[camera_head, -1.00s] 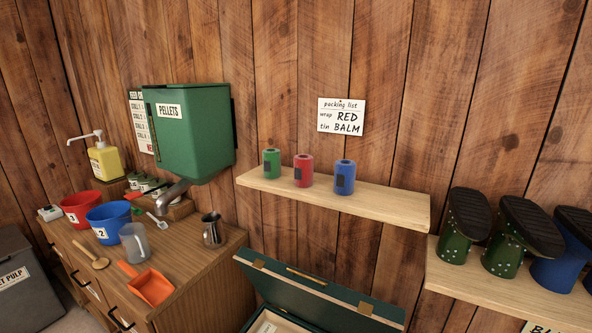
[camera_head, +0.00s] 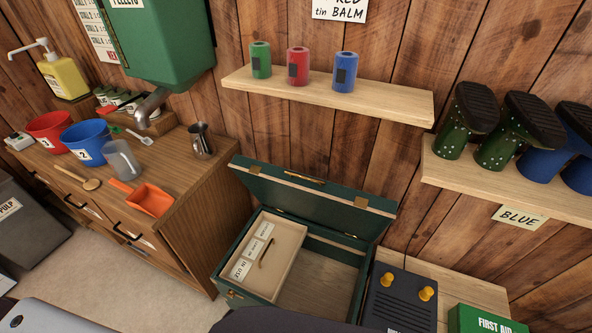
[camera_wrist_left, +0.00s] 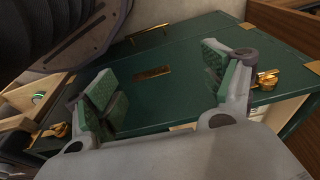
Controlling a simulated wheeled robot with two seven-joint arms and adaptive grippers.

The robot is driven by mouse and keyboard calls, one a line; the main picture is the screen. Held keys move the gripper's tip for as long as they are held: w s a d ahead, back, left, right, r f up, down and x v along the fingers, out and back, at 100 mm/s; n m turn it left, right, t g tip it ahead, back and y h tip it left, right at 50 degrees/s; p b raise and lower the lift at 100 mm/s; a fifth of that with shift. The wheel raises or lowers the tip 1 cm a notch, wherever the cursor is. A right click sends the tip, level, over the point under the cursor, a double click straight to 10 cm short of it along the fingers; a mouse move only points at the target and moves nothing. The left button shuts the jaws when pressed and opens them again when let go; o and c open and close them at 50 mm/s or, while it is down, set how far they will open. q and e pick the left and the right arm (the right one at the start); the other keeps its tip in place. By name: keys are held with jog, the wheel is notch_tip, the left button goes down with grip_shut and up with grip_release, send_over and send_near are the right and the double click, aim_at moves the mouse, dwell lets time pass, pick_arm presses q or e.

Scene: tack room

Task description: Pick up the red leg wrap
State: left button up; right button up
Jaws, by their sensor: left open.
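The red leg wrap (camera_head: 297,66) stands upright on the wooden wall shelf (camera_head: 330,98) in the head view. It is between a green wrap (camera_head: 260,60) on its left and a blue wrap (camera_head: 345,72) on its right, with gaps between them. My left gripper (camera_wrist_left: 165,88) shows in the left wrist view, open, with green pads and nothing between them. A dark green surface with brass fittings (camera_wrist_left: 170,75) lies beyond its fingers. The gripper is not visible in the head view, and the wraps are not in the wrist view.
An open green trunk (camera_head: 225,278) with a tray stands below the shelf. A wooden cabinet (camera_head: 185,215) with buckets, a jug and a scoop is at left. A dark box (camera_head: 400,300) and green first aid box (camera_head: 485,322) sit low right.

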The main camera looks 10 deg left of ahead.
pick_arm(q)
jog(key=w+r+t+b, duration=0.1)
jog(key=w+r, duration=0.3)
jog(key=r, duration=0.4)
jog(key=w+r, duration=0.4)
jog(key=r, duration=0.4)
jog(key=n+t+h+b, duration=0.1)
jog(key=t+b, duration=0.1)
jog(key=t, duration=1.3)
send_near(295, 68)
jog(key=shift+r, duration=0.2)
pick_arm(e)
jog(key=f, duration=0.3)
jog(key=shift+w, duration=0.2)
pick_arm(q)
jog(key=shift+w+d+p, duration=0.1)
jog(key=shift+w+p, duration=0.3)
jog(key=shift+w, duration=1.25)
jog(key=shift+w+d+p, duration=0.15)
jog(key=shift+w+p, duration=0.25)
jog(key=shift+w, duration=2.2)
pick_arm(e)
jog(key=shift+s+a+r, duration=0.3)
jog(key=shift+a+r, duration=0.4)
jog(key=shift+r, duration=0.15)
